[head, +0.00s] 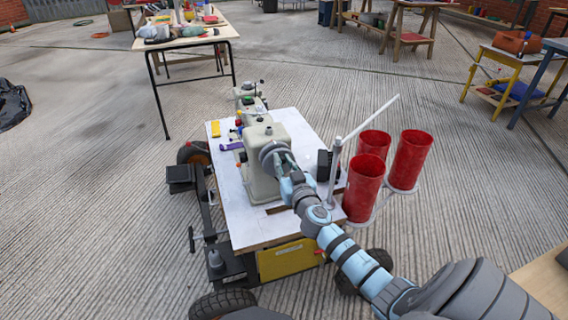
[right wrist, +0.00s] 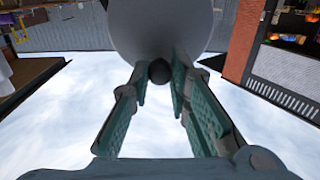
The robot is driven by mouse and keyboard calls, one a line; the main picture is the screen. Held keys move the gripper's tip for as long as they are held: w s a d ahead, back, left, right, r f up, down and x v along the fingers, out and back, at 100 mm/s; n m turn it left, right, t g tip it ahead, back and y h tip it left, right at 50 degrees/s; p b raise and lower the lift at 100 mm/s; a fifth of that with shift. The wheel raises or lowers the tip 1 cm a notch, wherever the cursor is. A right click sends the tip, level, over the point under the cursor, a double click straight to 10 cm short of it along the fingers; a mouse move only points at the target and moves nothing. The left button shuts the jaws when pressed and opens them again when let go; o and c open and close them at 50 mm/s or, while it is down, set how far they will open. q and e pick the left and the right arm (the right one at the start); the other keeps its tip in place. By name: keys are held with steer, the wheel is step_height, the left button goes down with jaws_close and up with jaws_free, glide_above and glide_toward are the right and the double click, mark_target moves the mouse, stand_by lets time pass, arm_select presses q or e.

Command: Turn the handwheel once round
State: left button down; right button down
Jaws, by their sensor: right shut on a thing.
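The handwheel (head: 268,151) is a grey disc on the side of a cream machine (head: 262,180), which stands on a white-topped cart. It fills the top middle of the right wrist view (right wrist: 160,25). A dark round knob (right wrist: 158,72) shows at its lower part. My right gripper (head: 283,163) reaches the wheel from the lower right. In the right wrist view its green-padded fingers (right wrist: 159,85) are on either side of the knob, shut on it. The fingers partly hide the wheel in the head view. My left gripper is in neither view.
Red cylinders (head: 364,188) stand in a holder at the cart's right edge. Small coloured items and a second machine (head: 250,103) are behind. Ribbed floor is open at left.

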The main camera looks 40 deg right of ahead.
mark_target(270, 171)
steer(key=shift+a+n, duration=0.1)
steer(key=shift+n, duration=0.2)
